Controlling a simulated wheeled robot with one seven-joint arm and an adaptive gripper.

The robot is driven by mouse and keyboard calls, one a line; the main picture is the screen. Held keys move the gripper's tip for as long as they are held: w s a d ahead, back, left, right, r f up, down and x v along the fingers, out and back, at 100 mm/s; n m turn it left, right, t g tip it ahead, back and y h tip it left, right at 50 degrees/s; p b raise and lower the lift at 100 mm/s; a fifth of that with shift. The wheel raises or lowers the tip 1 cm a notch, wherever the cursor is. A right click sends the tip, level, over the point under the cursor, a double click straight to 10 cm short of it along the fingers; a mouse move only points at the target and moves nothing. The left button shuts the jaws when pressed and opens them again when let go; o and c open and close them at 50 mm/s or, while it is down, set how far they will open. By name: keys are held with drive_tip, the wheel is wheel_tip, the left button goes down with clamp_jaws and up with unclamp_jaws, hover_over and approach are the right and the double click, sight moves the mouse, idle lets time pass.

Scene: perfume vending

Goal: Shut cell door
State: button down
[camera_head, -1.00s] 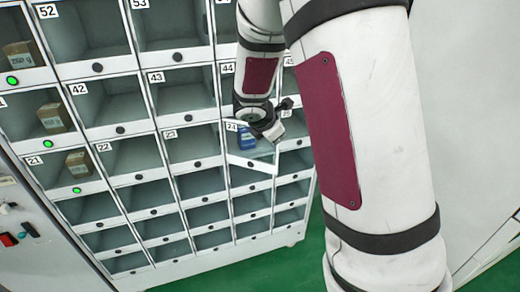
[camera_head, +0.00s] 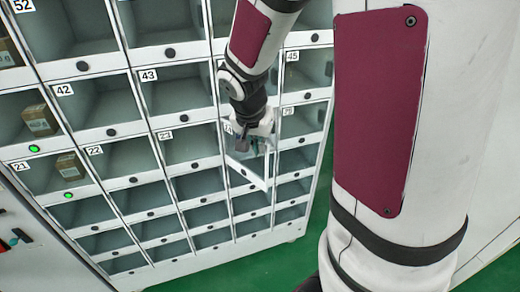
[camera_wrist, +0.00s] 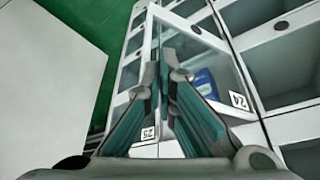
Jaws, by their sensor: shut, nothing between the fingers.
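The transparent cell door (camera_head: 250,174), with a pale frame, stands ajar at cell 24, its right edge swung outward from the cabinet. In the wrist view the door (camera_wrist: 237,100) carries the label 24. My gripper (camera_head: 246,147) is at the upper part of the door in the head view and covers much of the cell opening. In the wrist view my gripper (camera_wrist: 165,58) has its fingertips together and empty, close to the door's frame. I cannot tell whether they touch it. A blue package (camera_wrist: 205,82) shows inside the cell, behind the clear panel.
The cabinet (camera_head: 125,183) has rows of cells with round dark knobs. Brown boxes sit in some left cells, such as one box (camera_head: 40,120) above a green light (camera_head: 34,149). A green floor (camera_head: 235,270) lies below. A pale wall panel (camera_wrist: 50,90) stands left in the wrist view.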

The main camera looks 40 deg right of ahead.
sight(261, 160)
drive_tip(key=x, duration=0.9)
drive_tip(key=shift+f+b, duration=0.3)
drive_tip(key=shift+f, duration=0.05)
drive_tip(key=shift+w+d+f+p, duration=0.1)
drive_tip(key=shift+w+d+p, duration=0.2)
drive_tip(key=shift+w+d, duration=0.4)
drive_tip(key=shift+w+d+p, duration=0.3)
drive_tip(key=shift+w+d, duration=0.35)
drive_tip(key=shift+d, duration=0.3)
drive_tip(key=shift+w+d+n, duration=0.15)
drive_tip(key=shift+d+n, duration=0.15)
drive_tip(key=shift+d, duration=0.1)
drive_tip(key=w+d+n+t+y+p, duration=0.1)
drive_tip(key=w+d+n+y+p, duration=0.1)
drive_tip(key=w+d+n+p, duration=0.2)
drive_tip(key=shift+w+d+n, duration=0.8)
drive_tip(key=shift+w+d, duration=0.7)
drive_tip(key=shift+w, duration=0.1)
